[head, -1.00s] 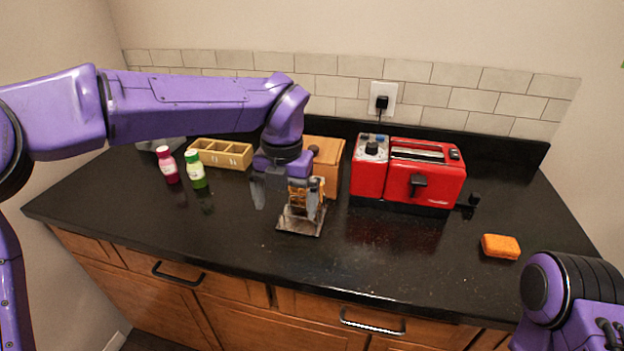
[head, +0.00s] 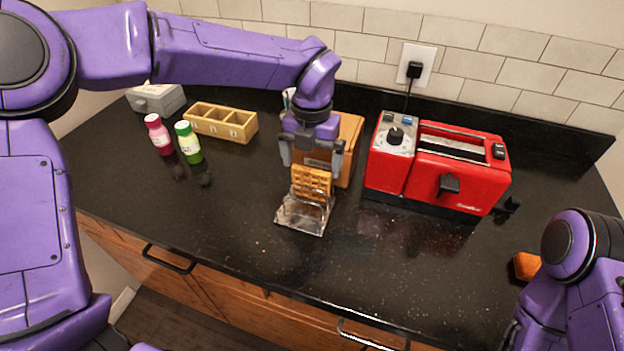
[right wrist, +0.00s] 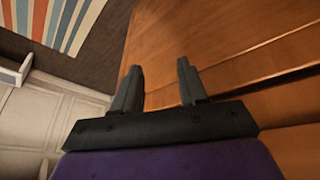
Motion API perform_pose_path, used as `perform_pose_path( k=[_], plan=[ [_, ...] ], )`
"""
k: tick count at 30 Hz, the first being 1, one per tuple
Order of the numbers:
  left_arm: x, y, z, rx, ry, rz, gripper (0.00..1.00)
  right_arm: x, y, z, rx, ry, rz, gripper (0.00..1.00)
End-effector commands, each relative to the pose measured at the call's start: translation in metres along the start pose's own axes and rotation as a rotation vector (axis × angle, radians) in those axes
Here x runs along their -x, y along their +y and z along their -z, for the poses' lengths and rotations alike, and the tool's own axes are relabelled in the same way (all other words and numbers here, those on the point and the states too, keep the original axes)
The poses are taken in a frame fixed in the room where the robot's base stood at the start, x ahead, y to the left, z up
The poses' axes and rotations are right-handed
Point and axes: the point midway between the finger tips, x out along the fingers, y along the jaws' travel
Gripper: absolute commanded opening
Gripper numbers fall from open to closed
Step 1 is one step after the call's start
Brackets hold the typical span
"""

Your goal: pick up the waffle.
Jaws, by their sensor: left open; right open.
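The waffle (head: 311,183) is golden brown and stands upright in a small clear-and-metal holder (head: 301,215) near the middle of the counter. My left gripper (head: 313,166) points down just above the waffle. Its two fingers are spread, one on each side of the waffle's top, and whether they touch it cannot be seen. In the right wrist view my right gripper (right wrist: 158,88) is open and empty, in front of the wooden cabinet fronts and above the floor.
A red toaster (head: 455,170) stands right of the holder, plugged into a wall outlet (head: 416,62). A wooden box (head: 347,150) is close behind my left gripper. Two bottles (head: 188,142) and a divided tray (head: 221,122) stand left. An orange sponge (head: 527,266) lies right, partly hidden by my right arm.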

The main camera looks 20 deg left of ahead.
Motion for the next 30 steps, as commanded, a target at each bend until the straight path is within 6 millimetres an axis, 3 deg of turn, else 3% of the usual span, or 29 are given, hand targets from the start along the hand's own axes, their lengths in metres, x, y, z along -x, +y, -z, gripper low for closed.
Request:
perform_pose_path(
  k=[6,11,17,19,20,30],
  plan=[
    [-0.032,0.002,0.001,0.0,0.005,-0.003,1.0,0.016,0.001,0.007,0.0,0.001,0.0,0.43],
    [-0.054,0.002,0.0,0.001,0.002,0.0,1.0,0.017,0.001,0.007,0.0,0.001,0.0,0.43],
    [-0.057,0.002,0.0,0.001,0.001,0.001,1.0,0.016,0.001,0.007,0.0,0.001,0.001,0.43],
    [-0.057,0.002,0.0,0.001,0.0,0.001,0.8,0.016,0.001,0.007,0.0,0.001,0.001,0.43],
    [-0.056,0.002,0.0,0.001,0.0,0.001,0.79,0.016,0.001,0.007,0.0,0.001,0.001,0.43],
    [-0.054,0.002,-0.001,0.001,-0.001,0.001,0.78,0.017,0.001,0.007,0.0,0.001,0.0,0.43]
  ],
)
